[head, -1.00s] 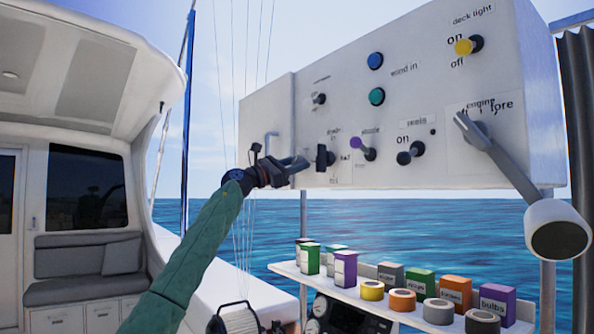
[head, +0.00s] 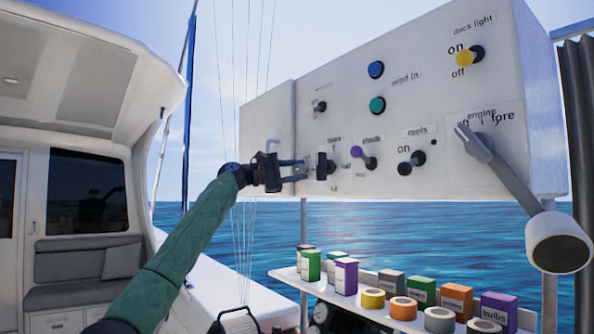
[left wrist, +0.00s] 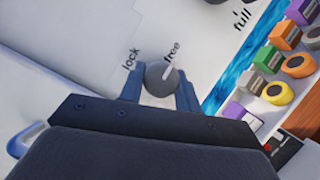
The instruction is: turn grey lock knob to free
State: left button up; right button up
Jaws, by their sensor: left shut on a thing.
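The grey lock knob (left wrist: 160,78) is round and sits on the white panel in the left wrist view, between the two blue fingers of my left gripper (left wrist: 160,90). The fingers are shut on its sides. A pale pointer mark at the knob's edge points toward the word "free" (left wrist: 172,52); the word "lock" (left wrist: 131,59) is to its left. In the head view my left gripper (head: 303,170) is at the lower left part of the control box, and the knob cannot be made out there. My right gripper is not in view.
The white control box (head: 450,165) carries a black handle (head: 326,164) just right of my left gripper, other levers, and a large grey engine lever (head: 505,175). Below, a shelf (head: 285,272) holds small boxes and tape rolls. Open air lies below the box.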

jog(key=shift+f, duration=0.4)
pick_arm(q)
jog(key=o, duration=1)
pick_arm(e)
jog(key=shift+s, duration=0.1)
